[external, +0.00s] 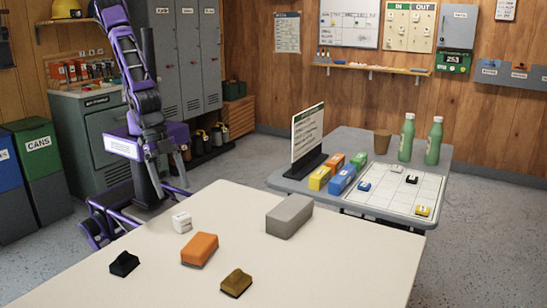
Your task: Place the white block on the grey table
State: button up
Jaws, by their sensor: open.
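A small white block (181,222) sits on the near cream table (330,268), close to its far left edge. The grey table (290,183) stands behind and to the right of the cream table. My gripper (172,190) hangs pointing down beyond the cream table's far left edge. It is open, with nothing between its fingers. It is apart from the white block, which lies lower and slightly right of it in the picture.
Near the white block are a grey block (289,216), an orange block (200,249), a black piece (124,263) and a brown piece (236,283). The grey table bears a sign (307,138), colored blocks, a cup (382,141), green bottles (434,141) and a grid sheet (389,188).

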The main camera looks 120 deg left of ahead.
aim_at(181, 214)
jog(key=b+x, duration=0.1)
jog(key=x, duration=0.4)
jog(key=shift+b+x, duration=0.85)
jog(key=shift+x, duration=1.85)
jog(key=shift+s, duration=0.2)
grip_shut()
